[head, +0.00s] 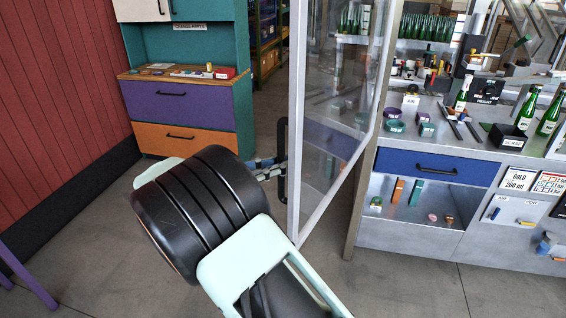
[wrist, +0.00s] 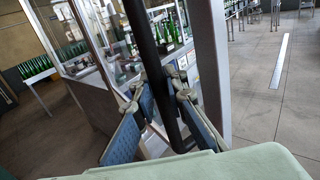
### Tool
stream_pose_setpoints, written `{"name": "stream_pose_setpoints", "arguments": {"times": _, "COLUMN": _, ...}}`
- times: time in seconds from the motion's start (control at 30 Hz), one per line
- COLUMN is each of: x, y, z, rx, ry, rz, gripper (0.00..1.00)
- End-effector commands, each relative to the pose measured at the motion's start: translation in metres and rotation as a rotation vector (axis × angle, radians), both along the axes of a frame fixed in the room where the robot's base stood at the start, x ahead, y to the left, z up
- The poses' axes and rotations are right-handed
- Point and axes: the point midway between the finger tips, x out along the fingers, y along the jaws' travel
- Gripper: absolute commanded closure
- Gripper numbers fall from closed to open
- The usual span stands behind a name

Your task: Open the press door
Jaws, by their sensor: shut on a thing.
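The press door (head: 338,110) is a clear panel in a pale grey frame, standing at an angle out from the workbench front. Its dark vertical bar handle (head: 283,160) is on the left edge of the frame. My gripper (head: 272,169) reaches the handle from the left, and its fingers are shut on it. In the wrist view the black handle (wrist: 143,45) runs between the two blue-padded fingers of my gripper (wrist: 160,100). My arm's dark wrist and pale links hide part of the floor in the head view.
A workbench (head: 440,150) with green bottles, small tools and a blue drawer (head: 432,167) stands right of the door. A teal cabinet (head: 245,80) with purple and orange drawers stands at the back left. Floor (head: 400,285) is clear before the bench.

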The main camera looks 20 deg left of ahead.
Motion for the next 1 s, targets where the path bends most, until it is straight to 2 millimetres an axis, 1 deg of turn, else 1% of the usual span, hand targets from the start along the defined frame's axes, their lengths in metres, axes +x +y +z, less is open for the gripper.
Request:
{"name": "stream_pose_setpoints", "arguments": {"times": 0.67, "x": -0.0014, "y": 0.0016, "z": 0.0013, "rx": 0.0, "ry": -0.001, "rz": 0.001, "gripper": 1.0}}
{"name": "stream_pose_setpoints", "arguments": {"times": 0.7, "x": -0.0014, "y": 0.0016, "z": 0.0013, "rx": 0.0, "ry": -0.001, "rz": 0.001, "gripper": 0.87}}
{"name": "stream_pose_setpoints", "arguments": {"times": 0.83, "x": -0.0013, "y": 0.0014, "z": 0.0011, "rx": 0.0, "ry": -0.001, "rz": 0.0, "gripper": 0.73}}
{"name": "stream_pose_setpoints", "arguments": {"times": 0.87, "x": -0.0012, "y": 0.0013, "z": 0.0009, "rx": 0.0, "ry": -0.001, "rz": 0.0, "gripper": 0.71}}
{"name": "stream_pose_setpoints", "arguments": {"times": 1.0, "x": -0.0011, "y": 0.0011, "z": 0.0005, "rx": 0.0, "ry": 0.0, "rz": 0.0, "gripper": 0.71}}
